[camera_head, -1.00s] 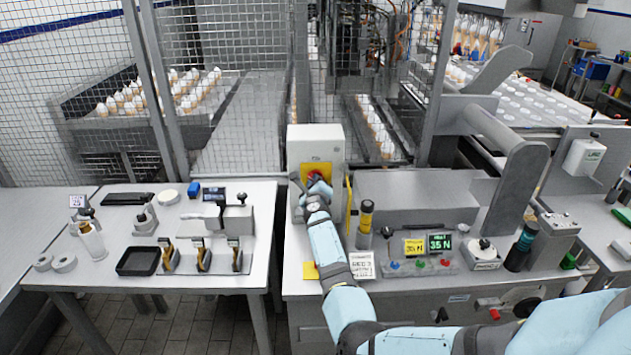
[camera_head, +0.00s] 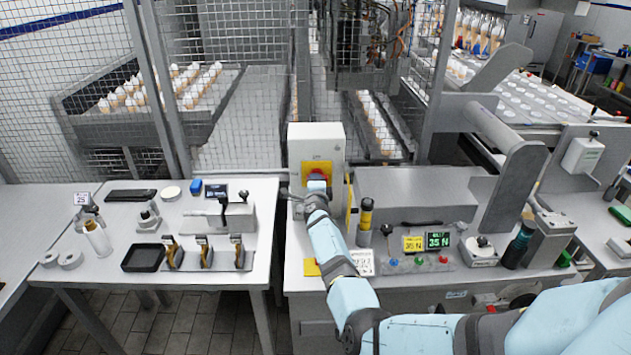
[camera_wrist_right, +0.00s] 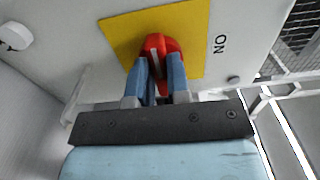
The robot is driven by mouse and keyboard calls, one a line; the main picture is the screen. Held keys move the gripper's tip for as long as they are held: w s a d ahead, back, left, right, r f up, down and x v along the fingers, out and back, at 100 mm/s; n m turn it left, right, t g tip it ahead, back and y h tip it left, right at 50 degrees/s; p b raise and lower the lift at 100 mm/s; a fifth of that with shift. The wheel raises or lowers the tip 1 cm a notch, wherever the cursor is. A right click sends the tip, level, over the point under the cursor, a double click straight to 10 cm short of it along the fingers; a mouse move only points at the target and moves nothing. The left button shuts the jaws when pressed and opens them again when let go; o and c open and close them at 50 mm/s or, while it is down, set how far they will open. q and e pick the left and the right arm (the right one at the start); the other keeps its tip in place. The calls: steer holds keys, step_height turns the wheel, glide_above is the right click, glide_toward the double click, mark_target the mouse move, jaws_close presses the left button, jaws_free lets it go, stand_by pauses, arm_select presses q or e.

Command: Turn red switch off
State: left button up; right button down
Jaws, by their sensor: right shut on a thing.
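The red switch (camera_head: 317,173) is a rotary knob on a yellow plate (camera_head: 308,166), on the front of a pale grey box (camera_head: 316,140). The right wrist view shows the red knob (camera_wrist_right: 157,42) close up, on its yellow plate (camera_wrist_right: 120,32). My right gripper (camera_wrist_right: 162,65) is shut on the knob's raised handle, one finger on each side. In the head view my right gripper (camera_head: 317,187) is in front of the box and hides the lower part of the knob. The letters O and N show beside the plate, turned sideways. My left gripper is not in view.
A panel with coloured buttons (camera_head: 419,262) and lit displays (camera_head: 438,241) is farther right. A white side table (camera_head: 98,263) with small tools is at left. Wire mesh (camera_head: 240,85) rises behind.

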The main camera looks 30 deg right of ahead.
steer(key=shift+d+r, duration=0.2)
steer(key=shift+r, duration=0.1)
steer(key=c, duration=1.1)
jaws_free()
steer(key=shift+f, duration=0.25)
steer(key=shift+a, duration=0.15)
